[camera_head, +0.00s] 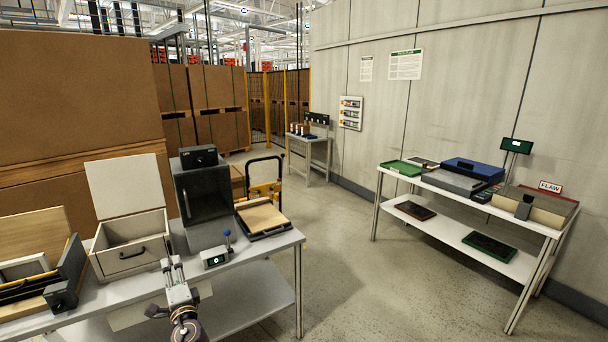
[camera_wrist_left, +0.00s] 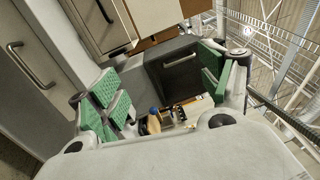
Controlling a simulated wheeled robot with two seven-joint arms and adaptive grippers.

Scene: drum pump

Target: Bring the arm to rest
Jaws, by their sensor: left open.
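My left gripper (camera_head: 172,264) is in front of the near table in the head view, its fingers pointing up and away. In the left wrist view the left gripper (camera_wrist_left: 160,84) has its green-padded fingers spread wide, with nothing held between them. A small grey device (camera_head: 215,257) with a blue-knobbed lever (camera_head: 228,238) stands near the table's front edge, to the right of the gripper and apart from it. The blue knob also shows low in the left wrist view (camera_wrist_left: 154,111). My right gripper is not in view.
The near table (camera_head: 262,258) holds an open white box (camera_head: 130,258), a dark cabinet (camera_head: 203,190) and a tan-topped tray (camera_head: 262,217). A second table (camera_head: 405,228) with trays and boxes stands at the right. The floor between is clear.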

